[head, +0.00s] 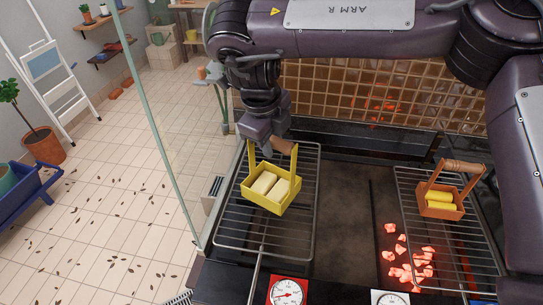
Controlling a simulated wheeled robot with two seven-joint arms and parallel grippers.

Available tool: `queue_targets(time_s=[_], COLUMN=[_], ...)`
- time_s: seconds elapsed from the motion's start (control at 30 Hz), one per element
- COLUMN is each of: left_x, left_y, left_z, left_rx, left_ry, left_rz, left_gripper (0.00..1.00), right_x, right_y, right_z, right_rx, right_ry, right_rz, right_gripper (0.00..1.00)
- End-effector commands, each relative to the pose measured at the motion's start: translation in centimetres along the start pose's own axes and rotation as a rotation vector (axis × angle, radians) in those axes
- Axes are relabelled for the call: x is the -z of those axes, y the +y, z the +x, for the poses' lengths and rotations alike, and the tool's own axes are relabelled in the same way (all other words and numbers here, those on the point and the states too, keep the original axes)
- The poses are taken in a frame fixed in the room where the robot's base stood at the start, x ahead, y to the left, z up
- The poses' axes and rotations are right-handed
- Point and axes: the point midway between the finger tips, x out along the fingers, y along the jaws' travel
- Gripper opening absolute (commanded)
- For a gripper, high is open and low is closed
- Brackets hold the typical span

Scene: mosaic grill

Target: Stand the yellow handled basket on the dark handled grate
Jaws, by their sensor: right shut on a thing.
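The yellow handled basket (271,201) holds pale blocks and has a wooden grip bar across the top. My right gripper (271,146) reaches down from above and is shut on that handle. The basket is upright over the left wire grate (233,227); I cannot tell whether its base touches the wires. A long thin handle runs from this grate toward the front edge, and its grip end is out of view. A second wire grate (455,240) lies at the right, partly hidden by my arm. My left gripper is not in view.
An orange basket (436,207) with yellow pieces stands on the right grate. Glowing coals (405,270) lie between the grates, toward the right. A glass panel (168,120) rises along the left side. A red-framed dial (287,292) sits at the front.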

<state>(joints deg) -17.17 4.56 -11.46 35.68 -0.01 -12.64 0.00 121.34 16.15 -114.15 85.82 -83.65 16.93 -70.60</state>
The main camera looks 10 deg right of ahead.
Motion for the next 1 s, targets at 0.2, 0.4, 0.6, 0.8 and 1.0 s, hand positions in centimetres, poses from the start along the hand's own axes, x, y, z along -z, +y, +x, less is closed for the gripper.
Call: queue_targets(time_s=[0.2,0.4,0.6,0.8,1.0], left_x=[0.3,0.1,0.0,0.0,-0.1], left_y=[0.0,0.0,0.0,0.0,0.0], left_z=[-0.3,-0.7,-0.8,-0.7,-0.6], left_rx=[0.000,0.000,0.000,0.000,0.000], left_ry=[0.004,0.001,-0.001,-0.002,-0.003], left_rz=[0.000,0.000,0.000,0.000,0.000], left_gripper=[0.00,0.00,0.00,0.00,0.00], right_x=[-0.1,0.0,-0.1,-0.1,0.0], right_y=[0.4,1.1,1.2,1.3,1.4], right_z=[1.5,4.0,4.8,4.9,5.2], right_rx=[0.000,-0.002,0.002,0.002,0.001], right_ry=[-0.002,0.000,-0.004,-0.003,0.000], right_rz=[0.002,0.002,0.002,0.002,0.001], right_gripper=[0.00,0.00,0.00,0.00,0.42])
